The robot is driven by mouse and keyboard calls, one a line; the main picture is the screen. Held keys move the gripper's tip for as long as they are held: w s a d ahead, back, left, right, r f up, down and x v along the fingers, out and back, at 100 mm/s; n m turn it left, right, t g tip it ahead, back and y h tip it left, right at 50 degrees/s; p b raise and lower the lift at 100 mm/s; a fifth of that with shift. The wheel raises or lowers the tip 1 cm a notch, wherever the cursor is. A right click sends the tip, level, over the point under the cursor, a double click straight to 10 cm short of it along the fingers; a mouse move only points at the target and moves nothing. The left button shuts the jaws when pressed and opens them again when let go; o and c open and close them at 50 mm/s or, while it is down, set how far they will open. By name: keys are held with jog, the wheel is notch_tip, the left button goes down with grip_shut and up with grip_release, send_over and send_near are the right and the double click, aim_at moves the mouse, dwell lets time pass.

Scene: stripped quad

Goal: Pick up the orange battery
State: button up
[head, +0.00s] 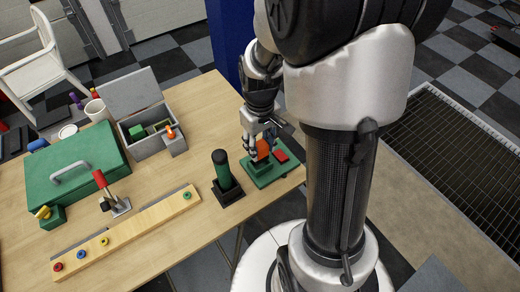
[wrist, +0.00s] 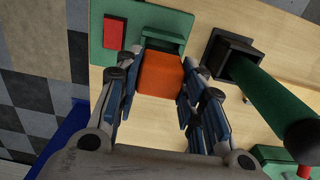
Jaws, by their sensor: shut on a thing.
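The orange battery (wrist: 161,74) is a block between the two fingers of my gripper (wrist: 158,88) in the wrist view. The fingers are shut on its sides. In the head view the battery (head: 263,149) shows between the fingers of my gripper (head: 261,152), at the green base plate (head: 268,177) near the table's right edge. A green socket box (wrist: 163,42) on the plate lies right beside the battery in the wrist view. I cannot tell whether the battery is clear of it. The battery's lower part is hidden.
A red block (head: 281,156) is on the same plate. A dark green cylinder (head: 221,170) stands in a black base close by. A grey open box (head: 150,135), a green case (head: 75,172) and a wooden strip with coloured rings (head: 130,226) occupy the table's left.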

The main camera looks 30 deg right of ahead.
aim_at(260, 145)
notch_tip(260, 145, up, 14)
jog(key=p, duration=0.4)
jog(key=w+a+f+b, duration=0.2)
jog(key=w+a+f, duration=0.1)
jog(key=a+f, duration=0.2)
jog(key=w+a+f+b, duration=0.2)
jog(key=a+f, duration=0.4)
jog(key=f, duration=0.4)
jog(key=shift+w+f, duration=0.3)
jog(key=shift+w, duration=0.15)
